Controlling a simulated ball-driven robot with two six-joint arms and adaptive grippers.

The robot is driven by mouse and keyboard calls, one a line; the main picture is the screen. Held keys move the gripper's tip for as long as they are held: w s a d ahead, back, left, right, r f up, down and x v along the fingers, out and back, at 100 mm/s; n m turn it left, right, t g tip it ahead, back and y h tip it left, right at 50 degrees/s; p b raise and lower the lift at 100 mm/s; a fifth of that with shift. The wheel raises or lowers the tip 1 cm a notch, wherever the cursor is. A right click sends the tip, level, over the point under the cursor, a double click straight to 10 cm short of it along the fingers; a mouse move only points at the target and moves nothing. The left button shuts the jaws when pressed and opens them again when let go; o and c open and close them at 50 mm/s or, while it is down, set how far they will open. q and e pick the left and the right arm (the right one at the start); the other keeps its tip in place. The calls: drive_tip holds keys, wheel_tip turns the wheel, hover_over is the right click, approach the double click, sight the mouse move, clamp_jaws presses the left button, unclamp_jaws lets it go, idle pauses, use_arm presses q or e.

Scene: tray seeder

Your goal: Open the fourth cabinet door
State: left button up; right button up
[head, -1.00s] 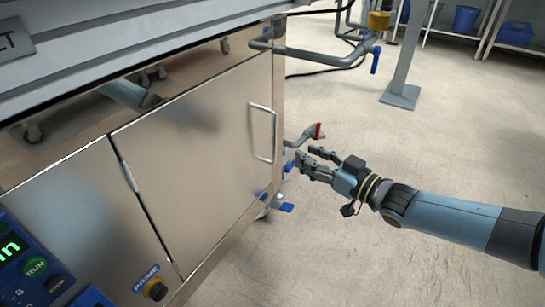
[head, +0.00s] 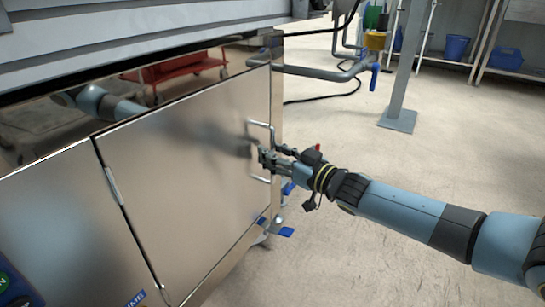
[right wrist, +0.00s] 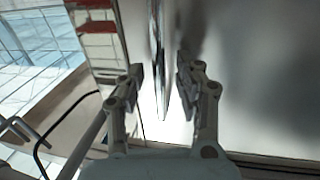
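The steel cabinet door (head: 185,165) stands shut, flush with the cabinet front. Its vertical bar handle (head: 258,124) is near the door's right edge, partly hidden by my right gripper (head: 270,157). The right gripper has reached the handle from the right. In the right wrist view, the gripper (right wrist: 160,78) is open, with one finger on each side of the handle bar (right wrist: 157,50). A gap shows between the bar and the fingers. My left gripper is out of view.
Pipes with a blue-handled valve (head: 374,76) stick out beyond the cabinet's right side. A grey post (head: 401,75) stands on the floor behind. Blue bins (head: 457,47) sit on shelves at the back. The floor right of the cabinet is mostly clear.

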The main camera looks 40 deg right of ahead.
drive_tip(key=shift+w, duration=0.25)
clamp_jaws()
idle(0.4)
